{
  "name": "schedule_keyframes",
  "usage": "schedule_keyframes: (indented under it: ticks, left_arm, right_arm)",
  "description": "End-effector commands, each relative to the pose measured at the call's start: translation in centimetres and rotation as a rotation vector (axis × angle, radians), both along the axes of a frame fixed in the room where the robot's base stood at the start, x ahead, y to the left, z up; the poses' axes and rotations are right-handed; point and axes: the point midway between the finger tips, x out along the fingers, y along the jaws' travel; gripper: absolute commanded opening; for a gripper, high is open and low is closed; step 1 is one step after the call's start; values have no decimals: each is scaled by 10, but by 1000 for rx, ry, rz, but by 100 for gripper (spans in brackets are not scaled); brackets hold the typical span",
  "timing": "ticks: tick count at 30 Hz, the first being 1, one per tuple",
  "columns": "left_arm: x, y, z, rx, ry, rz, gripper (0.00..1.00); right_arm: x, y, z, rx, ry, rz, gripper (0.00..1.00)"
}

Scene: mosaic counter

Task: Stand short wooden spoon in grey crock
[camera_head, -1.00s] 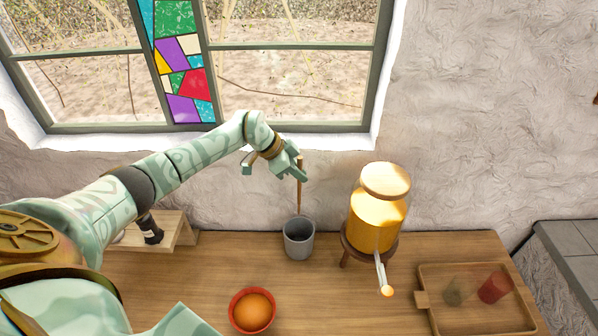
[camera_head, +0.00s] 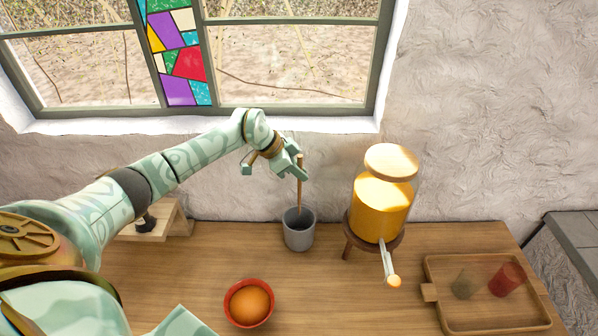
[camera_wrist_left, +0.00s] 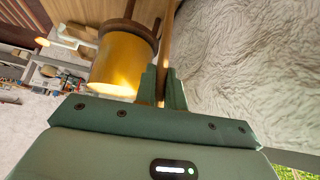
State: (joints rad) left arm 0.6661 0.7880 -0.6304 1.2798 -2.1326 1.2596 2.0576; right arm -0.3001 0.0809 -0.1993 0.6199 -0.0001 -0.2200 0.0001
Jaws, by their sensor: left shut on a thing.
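The grey crock (camera_head: 299,239) stands upright on the wooden counter, near the wall. My left gripper (camera_head: 301,174) is above it, shut on the upper part of the short wooden spoon (camera_head: 299,196). The spoon hangs almost upright, and its lower end shows within the crock's mouth. How deep it reaches is hard to tell. In the left wrist view the spoon (camera_wrist_left: 166,50) runs between the two fingers (camera_wrist_left: 162,88). The crock cannot be made out there. My right gripper is not in view.
A yellow-filled dispenser (camera_head: 381,208) with a tap stands on a wooden stand right of the crock. A red bowl (camera_head: 235,317) with an orange ball is in front. A wooden tray (camera_head: 450,318) holds two cups. A small wooden shelf (camera_head: 178,214) is at left.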

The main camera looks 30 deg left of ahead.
Motion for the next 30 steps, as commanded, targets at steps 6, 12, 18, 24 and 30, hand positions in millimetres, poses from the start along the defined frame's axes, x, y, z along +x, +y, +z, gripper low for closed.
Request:
schedule_keyframes:
  ticks: [6, 12, 18, 24, 30]
  left_arm:
    - [0, 0, -23, -2, 2, 0, 0]
    - [0, 0, -42, -1, 2, 0, 0]
    - [0, 0, -62, 0, 2, 0, 0]
    - [0, -1, -80, -1, 1, -1, 0]
    - [0, 0, -89, -1, 1, 0, 0]
  right_arm:
    - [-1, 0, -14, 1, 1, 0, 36]
    - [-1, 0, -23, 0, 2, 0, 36]
    - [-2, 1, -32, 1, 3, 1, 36]
    - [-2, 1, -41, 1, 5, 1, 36]
    - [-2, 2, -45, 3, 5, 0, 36]
